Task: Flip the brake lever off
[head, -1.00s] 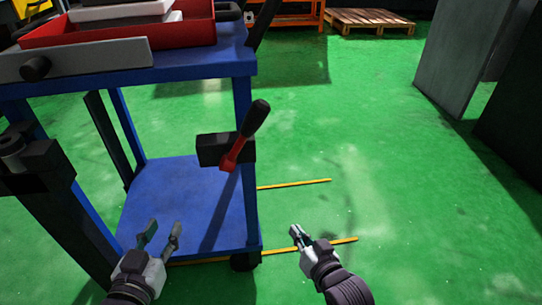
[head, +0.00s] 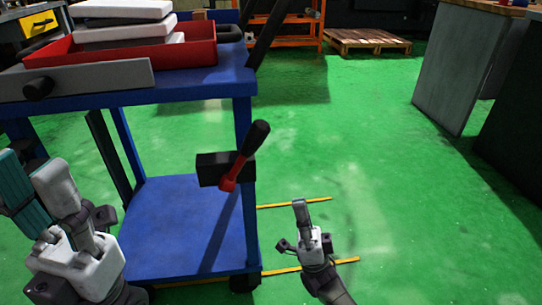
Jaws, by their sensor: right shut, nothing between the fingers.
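The brake lever (head: 245,155) has a black grip and a red base, and it sits on a black block on the right leg of the blue cart. It leans up and to the right, and no gripper touches it. My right gripper (head: 299,204) is shut and empty, pointing up, to the lower right of the lever and clear of the cart. My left gripper (head: 38,182) is large and near at the left edge, in front of the cart and well left of the lever.
The blue cart (head: 195,215) has a lower shelf and a top holding a red tray (head: 190,53) with pale blocks. Open green floor (head: 400,190) with yellow strips lies right of it. A wooden pallet (head: 368,40) is at the back, grey panels (head: 455,75) at right.

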